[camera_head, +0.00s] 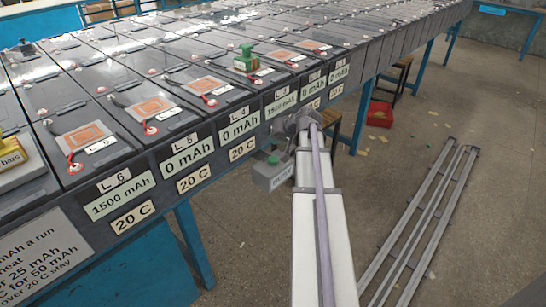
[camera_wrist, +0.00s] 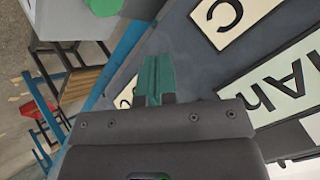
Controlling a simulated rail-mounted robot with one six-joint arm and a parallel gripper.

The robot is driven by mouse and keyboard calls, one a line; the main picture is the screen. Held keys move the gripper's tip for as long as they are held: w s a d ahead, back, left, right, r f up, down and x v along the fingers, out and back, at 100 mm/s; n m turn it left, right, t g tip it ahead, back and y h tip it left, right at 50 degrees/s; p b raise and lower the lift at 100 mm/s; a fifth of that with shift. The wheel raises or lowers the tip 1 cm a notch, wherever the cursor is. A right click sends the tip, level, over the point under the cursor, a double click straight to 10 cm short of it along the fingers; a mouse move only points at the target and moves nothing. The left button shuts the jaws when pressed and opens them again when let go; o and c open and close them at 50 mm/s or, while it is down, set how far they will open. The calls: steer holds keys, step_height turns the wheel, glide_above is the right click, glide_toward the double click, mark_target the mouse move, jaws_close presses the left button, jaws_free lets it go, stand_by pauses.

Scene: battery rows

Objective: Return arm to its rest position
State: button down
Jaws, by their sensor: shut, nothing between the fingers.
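My arm reaches up from the bottom of the head view to the front edge of the battery bench (camera_head: 150,165). Its wrist is beside the labels near L-3. In the wrist view my gripper (camera_wrist: 157,78) has its teal fingers together, with nothing between them. The dark label face with large letters (camera_wrist: 226,18) lies beyond the fingers and to their right. In the head view I cannot make out the fingertips.
A grey box (camera_head: 268,178) with a green knob sits left of my wrist at the bench front. A green block (camera_head: 245,60) stands on a battery.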

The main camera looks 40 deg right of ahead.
stand_by(0.5)
steer(key=s+a+f+n+g+h, duration=0.1)
steer(key=s+a+f+n+g, duration=0.2)
steer(key=a, duration=1)
steer(key=s+a+n+g, duration=0.1)
steer(key=s+a+g, duration=0.35)
steer(key=a, duration=0.75)
steer(key=s+a+f+n+g+h, duration=0.1)
steer(key=s+a+f+n+g, duration=0.15)
steer(key=s+a, duration=0.7)
steer(key=w+a+r+p, duration=0.1)
steer(key=w+r+p, duration=0.1)
steer(key=r+p, duration=0.6)
steer(key=w+a+r+t+p, duration=0.1)
steer(key=w+r+p, duration=0.1)
steer(key=r+p, duration=0.7)
steer(key=shift+a+r, duration=0.1)
